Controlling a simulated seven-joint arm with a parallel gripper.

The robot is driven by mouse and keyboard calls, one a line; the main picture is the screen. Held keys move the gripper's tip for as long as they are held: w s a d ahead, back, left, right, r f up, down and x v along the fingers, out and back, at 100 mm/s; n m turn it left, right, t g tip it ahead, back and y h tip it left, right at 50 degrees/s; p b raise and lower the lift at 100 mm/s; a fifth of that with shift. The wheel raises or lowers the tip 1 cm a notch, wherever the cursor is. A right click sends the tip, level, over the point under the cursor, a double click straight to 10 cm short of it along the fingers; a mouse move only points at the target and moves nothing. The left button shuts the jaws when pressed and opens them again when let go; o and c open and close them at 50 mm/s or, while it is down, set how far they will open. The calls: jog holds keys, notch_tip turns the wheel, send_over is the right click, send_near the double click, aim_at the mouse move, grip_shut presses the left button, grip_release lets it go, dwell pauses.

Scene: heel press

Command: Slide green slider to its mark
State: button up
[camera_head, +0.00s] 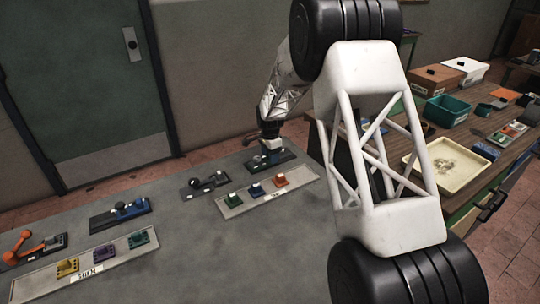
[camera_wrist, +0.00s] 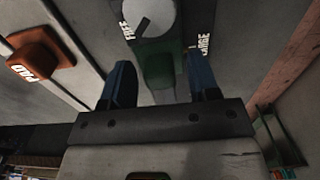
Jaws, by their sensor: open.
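My gripper (camera_head: 269,142) is at the far side of the grey bench, low over a dark-based device with a green part (camera_head: 268,159). In the wrist view, its two blue fingers (camera_wrist: 161,85) are apart, with a green block (camera_wrist: 158,68) between and beyond them. I cannot tell whether they touch it. Another green block (camera_head: 138,240) sits on the near-left strip. I cannot tell for sure which green piece is the slider, and I make out no clear mark.
Dark-based devices (camera_head: 205,183) and an orange lever (camera_head: 18,245) stand to the left. A wooden table (camera_head: 480,150) with a cream tray (camera_head: 446,183) is at right, partly behind my arm.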

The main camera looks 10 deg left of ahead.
grip_shut()
jog(key=shift+w+d, duration=1.6)
grip_release()
jog(key=shift+r, duration=0.1)
notch_tip(320, 180, up, 8)
jog(key=shift+f, duration=0.2)
